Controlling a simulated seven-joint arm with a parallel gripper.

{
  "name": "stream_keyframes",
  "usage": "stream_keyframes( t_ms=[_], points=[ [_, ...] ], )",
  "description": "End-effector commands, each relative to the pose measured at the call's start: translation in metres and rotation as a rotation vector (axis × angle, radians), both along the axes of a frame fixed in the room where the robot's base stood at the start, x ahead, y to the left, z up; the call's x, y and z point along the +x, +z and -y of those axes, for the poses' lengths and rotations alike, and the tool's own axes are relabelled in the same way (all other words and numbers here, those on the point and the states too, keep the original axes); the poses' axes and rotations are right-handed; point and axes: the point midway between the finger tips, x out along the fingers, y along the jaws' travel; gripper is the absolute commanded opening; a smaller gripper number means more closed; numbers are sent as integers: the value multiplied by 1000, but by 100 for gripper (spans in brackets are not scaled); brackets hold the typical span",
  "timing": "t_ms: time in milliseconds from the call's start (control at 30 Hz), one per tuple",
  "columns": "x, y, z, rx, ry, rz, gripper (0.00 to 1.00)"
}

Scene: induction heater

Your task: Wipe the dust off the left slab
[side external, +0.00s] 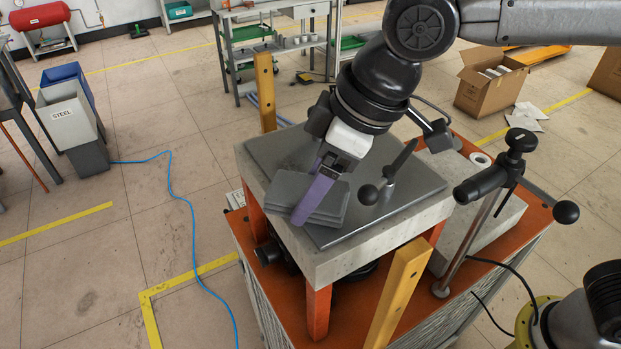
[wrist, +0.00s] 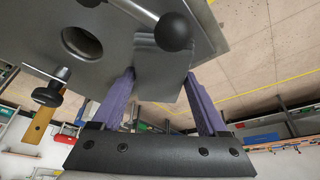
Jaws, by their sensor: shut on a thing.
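My gripper (side external: 306,208) points down at a dark grey metal plate on a concrete block, with its purple fingers at the plate's left part. It is shut on a flat grey slab (side external: 335,205), which lies over or just above the plate; I cannot tell whether it touches. In the wrist view the grey slab (wrist: 158,75) shows between the two purple fingers of my gripper (wrist: 159,88). I cannot make out dust on any surface. No separate wiping cloth can be told apart.
The dark plate (side external: 410,190) carries a black lever with a ball knob (side external: 368,194), close right of my gripper. A clamp post with black knobs (side external: 480,225) stands further right. A yellow upright (side external: 265,92) rises behind, another (side external: 398,292) in front. Bins (side external: 72,118) stand far left.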

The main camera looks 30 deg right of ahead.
Motion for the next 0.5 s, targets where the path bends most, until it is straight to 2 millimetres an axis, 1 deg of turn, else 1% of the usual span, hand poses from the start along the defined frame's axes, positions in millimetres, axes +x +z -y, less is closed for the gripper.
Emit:
stream_keyframes(
  t_ms=[33, 500],
  points=[
    [6, -1, 1, -2, -2, -2, 32],
    [49, -1, 0, -1, -2, -1, 32]
  ],
)
